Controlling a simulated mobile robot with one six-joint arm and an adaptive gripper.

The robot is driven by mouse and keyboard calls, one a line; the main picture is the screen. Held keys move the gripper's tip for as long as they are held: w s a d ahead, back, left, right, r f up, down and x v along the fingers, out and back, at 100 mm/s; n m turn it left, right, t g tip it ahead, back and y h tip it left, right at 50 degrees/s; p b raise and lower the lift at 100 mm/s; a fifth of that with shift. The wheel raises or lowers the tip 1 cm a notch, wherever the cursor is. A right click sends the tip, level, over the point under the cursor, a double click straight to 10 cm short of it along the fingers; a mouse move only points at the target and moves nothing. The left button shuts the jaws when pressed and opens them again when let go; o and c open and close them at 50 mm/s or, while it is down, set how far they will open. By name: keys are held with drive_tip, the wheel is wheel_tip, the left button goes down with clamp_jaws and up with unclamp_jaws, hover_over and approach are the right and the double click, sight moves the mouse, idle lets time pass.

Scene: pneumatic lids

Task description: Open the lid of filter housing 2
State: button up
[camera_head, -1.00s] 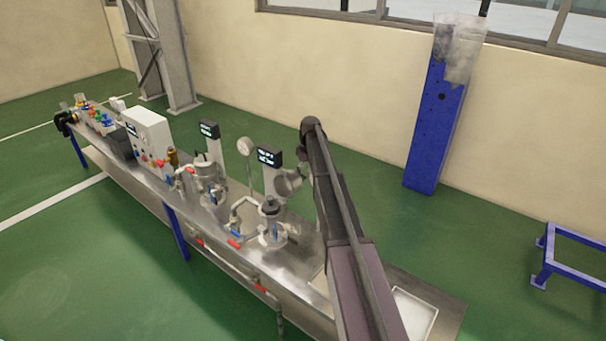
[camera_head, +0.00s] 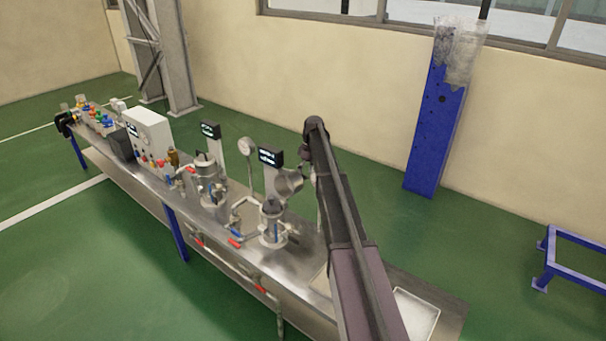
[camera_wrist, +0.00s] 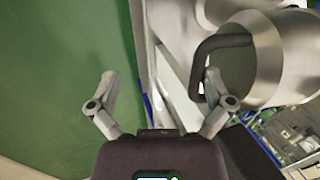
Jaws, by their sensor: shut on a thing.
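The near filter housing (camera_head: 272,230) stands on the steel bench in the head view, with a dark round part at its top. A grey metal lid (camera_head: 289,182) is tilted up above it, beside the display post. In the wrist view the lid (camera_wrist: 283,55) is a large metallic cylinder at the right, with a black loop handle (camera_wrist: 205,50). My gripper (camera_wrist: 161,76) has its right finger at the handle, overlapping its lower end. The left finger is well apart from it, over the floor. The grip itself is hard to see, and my arm hides the gripper in the head view.
A second housing (camera_head: 208,183) stands farther along the bench (camera_head: 315,285). A round gauge (camera_head: 244,147) and display posts rise behind the housings. Red-handled valves line the front edge. A white tray (camera_head: 415,312) lies at the near end. Green floor is free in front.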

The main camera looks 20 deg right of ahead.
drive_tip(key=w+d+f+t+h+b, duration=0.1)
drive_tip(key=w+d, duration=0.4)
drive_tip(key=d, duration=0.2)
drive_tip(key=shift+d+f, duration=0.15)
drive_tip(key=shift+f, duration=0.2)
drive_tip(key=shift+d+r, duration=0.1)
drive_tip(key=shift+d, duration=0.05)
drive_tip(key=shift+w+d+f+m+b, duration=0.15)
drive_tip(key=shift+w+d+f, duration=0.2)
drive_tip(key=shift+f, duration=0.25)
drive_tip(key=shift+w+d+f+m+b, duration=0.2)
drive_tip(key=shift+d+f, duration=0.15)
drive_tip(key=shift+f, duration=0.2)
drive_tip(key=shift+c, duration=0.9)
drive_tip(key=shift+w+d+f+b, duration=0.3)
drive_tip(key=shift+d+b, duration=0.1)
drive_tip(key=shift+d, duration=0.3)
drive_tip(key=shift+w+d+f+b, duration=0.15)
drive_tip(key=shift+w+d+b, duration=0.2)
drive_tip(key=shift+d, duration=0.3)
drive_tip(key=shift+s+a, duration=0.1)
